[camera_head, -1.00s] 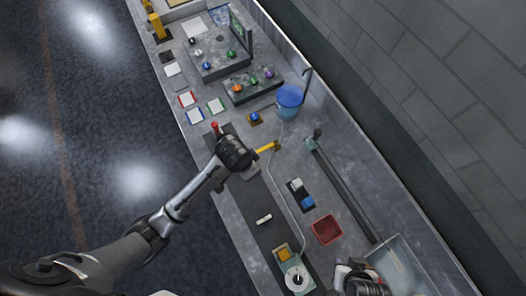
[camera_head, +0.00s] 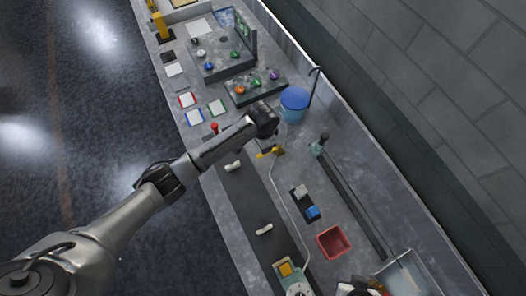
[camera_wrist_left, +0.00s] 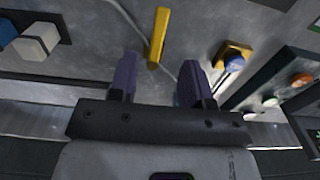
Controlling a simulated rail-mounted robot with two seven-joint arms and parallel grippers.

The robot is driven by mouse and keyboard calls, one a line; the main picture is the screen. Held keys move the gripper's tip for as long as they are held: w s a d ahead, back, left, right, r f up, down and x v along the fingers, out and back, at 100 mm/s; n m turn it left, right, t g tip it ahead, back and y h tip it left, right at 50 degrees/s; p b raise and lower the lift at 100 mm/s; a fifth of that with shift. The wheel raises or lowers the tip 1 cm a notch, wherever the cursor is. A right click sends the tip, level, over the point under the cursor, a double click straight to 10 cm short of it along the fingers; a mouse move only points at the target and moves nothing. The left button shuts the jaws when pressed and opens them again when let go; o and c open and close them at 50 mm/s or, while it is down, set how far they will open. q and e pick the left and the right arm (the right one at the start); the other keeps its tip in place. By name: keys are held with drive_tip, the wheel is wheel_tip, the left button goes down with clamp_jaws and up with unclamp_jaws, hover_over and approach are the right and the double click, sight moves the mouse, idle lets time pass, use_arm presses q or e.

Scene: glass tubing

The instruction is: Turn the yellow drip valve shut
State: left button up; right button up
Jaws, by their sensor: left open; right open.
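The yellow drip valve (camera_head: 267,154) shows as a short yellow bar beside a thin pale hose on the bench, partly hidden by my left arm's end. In the left wrist view the yellow valve handle (camera_wrist_left: 158,36) is a long upright bar. My left gripper (camera_wrist_left: 157,78) is open, its two purple fingers on either side of the handle's line. The handle's near end lies between the fingertips; I cannot tell whether they touch it. The left fingers are mostly hidden in the head view. My right gripper (camera_head: 360,288) is at the bottom edge, partly cut off.
A blue bucket (camera_head: 294,104) stands just behind the valve. A red tray (camera_head: 333,241) and a white-and-blue block pair (camera_head: 307,203) lie nearer. A blue knob on a yellow base (camera_wrist_left: 234,62) is close to the right finger. Knob panels (camera_head: 255,87) stand farther back.

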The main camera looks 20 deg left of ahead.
use_arm(q)
wheel_tip(320, 180, down, 8)
drive_tip(key=shift+r, duration=0.15)
idle(0.3)
drive_tip(key=shift+c, duration=0.3)
clamp_jaws()
